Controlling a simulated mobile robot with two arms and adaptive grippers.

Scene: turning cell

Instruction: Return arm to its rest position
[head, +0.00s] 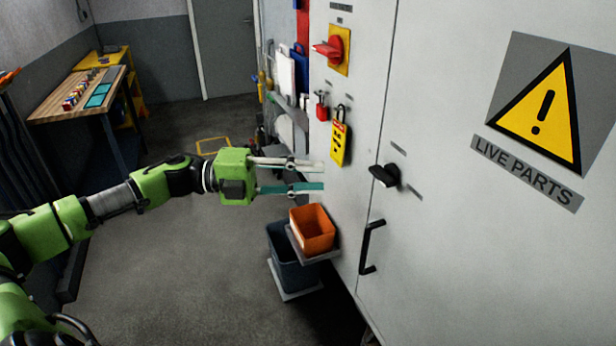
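My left arm comes in from the left and reaches toward the electrical cabinet (455,100). My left gripper (322,177) has a green body with one pale and one teal finger. The fingers are apart, with nothing seen between them, and their tips are at the cabinet's narrow face; I cannot tell if they touch it. They are below a yellow tag (339,147) and above an orange bin (312,230). My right gripper is not in view.
A red rotary switch (329,48) and a red padlock (321,107) are on the cabinet, with a black latch (384,175) and handle (371,247) on its door. A dark bin (288,262) stands below. A workbench (78,92) is at back left. The floor (170,275) between is clear.

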